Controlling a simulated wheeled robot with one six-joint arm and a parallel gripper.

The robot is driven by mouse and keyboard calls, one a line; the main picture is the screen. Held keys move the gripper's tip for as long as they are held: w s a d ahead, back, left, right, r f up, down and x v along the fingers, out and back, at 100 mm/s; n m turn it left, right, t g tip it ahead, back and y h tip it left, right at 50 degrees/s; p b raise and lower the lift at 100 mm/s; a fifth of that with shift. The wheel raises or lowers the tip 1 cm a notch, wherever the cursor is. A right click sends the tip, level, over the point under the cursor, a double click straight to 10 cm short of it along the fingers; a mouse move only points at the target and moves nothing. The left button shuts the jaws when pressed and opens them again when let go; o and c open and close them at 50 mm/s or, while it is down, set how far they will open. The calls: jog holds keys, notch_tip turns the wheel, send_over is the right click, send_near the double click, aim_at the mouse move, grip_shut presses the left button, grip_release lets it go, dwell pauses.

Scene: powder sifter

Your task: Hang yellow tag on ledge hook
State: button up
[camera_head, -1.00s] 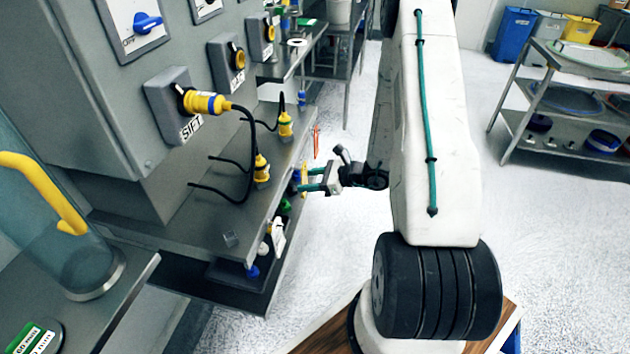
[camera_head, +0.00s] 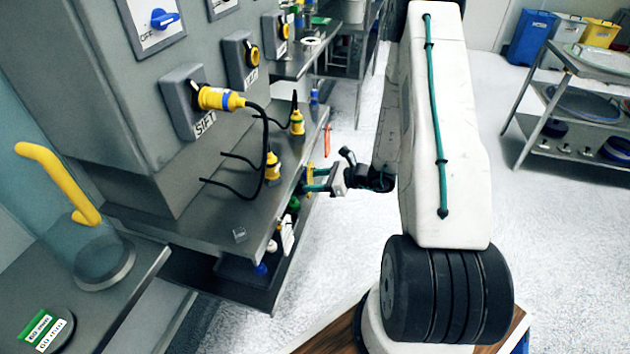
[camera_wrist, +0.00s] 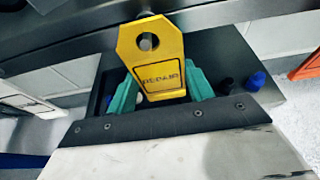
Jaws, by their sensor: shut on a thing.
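The yellow tag (camera_wrist: 152,65) stands between my green fingers in the wrist view, its hole at the top and dark "REPAIR" lettering below. My gripper (camera_wrist: 160,92) is shut on it. In the head view my gripper (camera_head: 315,180) is at the front edge of the grey ledge (camera_head: 225,222), and the tag is a small yellow sliver there, mostly hidden. In the wrist view the tag's top overlaps the dark ledge edge (camera_wrist: 60,45); I cannot tell if they touch. I cannot make out a ledge hook; an orange-red item (camera_head: 326,140) hangs farther along the edge.
Yellow plugs (camera_head: 273,168) with black cables stand on the ledge. A tray below holds bottles, one with a blue cap (camera_wrist: 257,80). A panel with a SIFT socket (camera_head: 190,100) rises behind. Open floor lies to the right, before a rack (camera_head: 580,100).

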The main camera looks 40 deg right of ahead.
jog(key=o, duration=1.1)
jog(key=v, duration=0.8)
jog(key=s+a+r+n+g+h, duration=0.3)
jog(key=s+a+r+n, duration=0.3)
jog(key=r+n, duration=0.3)
jog(key=s+a+r+n+g+h, duration=0.2)
jog(key=s+a+r+n, duration=0.5)
jog(key=r, duration=0.5)
jog(key=s+a+r+n+g+h, duration=0.3)
jog(key=s+a+r+n, duration=0.4)
jog(key=s+r+n, duration=0.3)
jog(key=shift+r+n+g+h, duration=0.3)
jog(key=shift+r+n+g, duration=0.45)
jog(key=shift+n, duration=0.35)
